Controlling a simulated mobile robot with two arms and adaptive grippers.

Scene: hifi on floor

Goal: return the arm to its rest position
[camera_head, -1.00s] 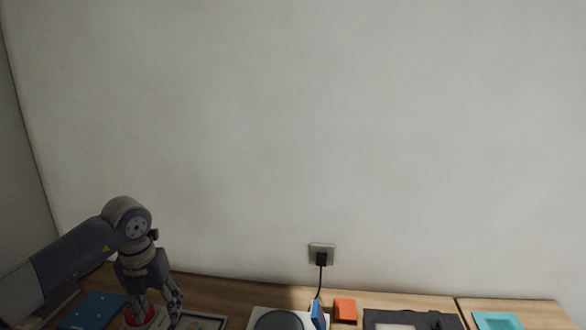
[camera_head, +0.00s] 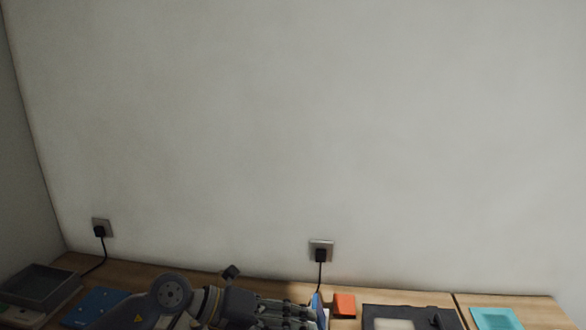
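My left arm reaches in from the lower left, low over the table. Its gripper (camera_head: 300,315) lies level with its fingers pointing right, at the bottom edge of the view. Its fingers are seen from the side and partly cut off, so I cannot tell whether they are open or shut, or whether they hold anything. My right arm and gripper are not in view.
A grey tray (camera_head: 42,286) and a blue plate (camera_head: 95,304) are at the left. Near the fingers stand a blue piece (camera_head: 317,303) and an orange block (camera_head: 344,304). A dark panel (camera_head: 383,310) and a teal tray (camera_head: 495,317) lie right. Wall sockets (camera_head: 321,250) (camera_head: 102,228) have cords.

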